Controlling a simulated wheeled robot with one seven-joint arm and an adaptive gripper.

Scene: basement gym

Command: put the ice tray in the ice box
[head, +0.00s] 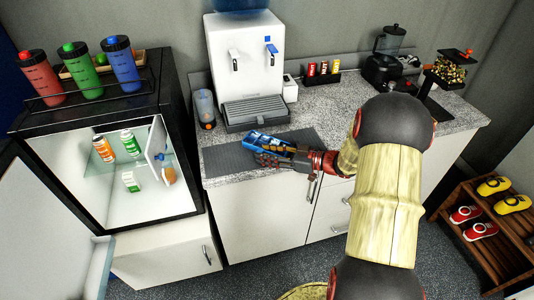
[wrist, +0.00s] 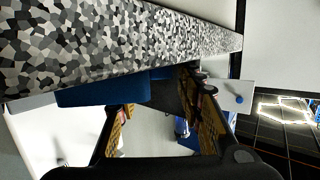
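The blue ice tray (head: 268,139) is on or just above the dark grey mat (head: 226,160) on the speckled counter. My gripper (head: 272,158) is at the tray's near side and hides part of it. In the wrist view my gripper (wrist: 162,108) has its two fingers spread apart. A blue block (wrist: 105,88), probably the tray, lies beyond the left finger; I cannot tell whether the fingers touch it. The open fridge (head: 106,160) stands at left. A small white door (head: 156,139) with a blue knob hangs inside it, apparently the ice box's; the compartment itself is mostly hidden.
Several bottles (head: 84,68) stand on the fridge top. Cartons and a bottle sit inside on glass shelves. The fridge door (head: 40,225) is swung open toward the left foreground.

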